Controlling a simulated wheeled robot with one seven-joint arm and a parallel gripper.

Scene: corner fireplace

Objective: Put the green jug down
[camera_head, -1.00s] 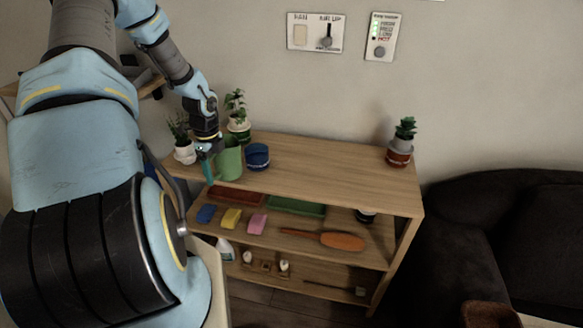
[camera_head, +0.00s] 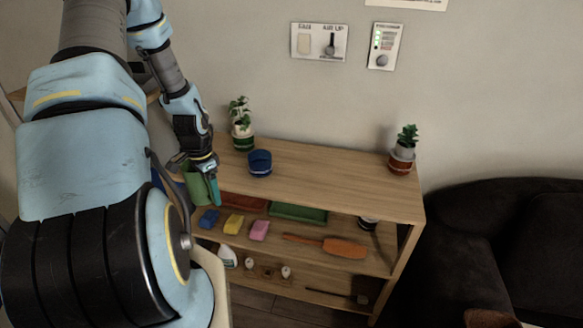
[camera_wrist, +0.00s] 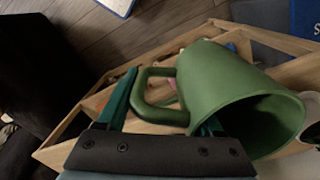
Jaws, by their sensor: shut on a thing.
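The green jug (camera_head: 193,186) is in my gripper (camera_head: 207,176), off the left front edge of the wooden shelf unit's top board (camera_head: 320,178) in the head view. In the wrist view the jug (camera_wrist: 225,82) lies tilted, its open mouth toward the lower right. The teal fingers of my gripper (camera_wrist: 163,112) are around its handle and shut on it. The jug looks held in the air, with no surface seen under it. My arm and gripper hide part of it in the head view.
On the top board stand a blue pot (camera_head: 260,163), a potted plant (camera_head: 242,130) and another plant (camera_head: 402,155) at the right end. The middle of the board is clear. A dark sofa (camera_head: 500,230) is at right.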

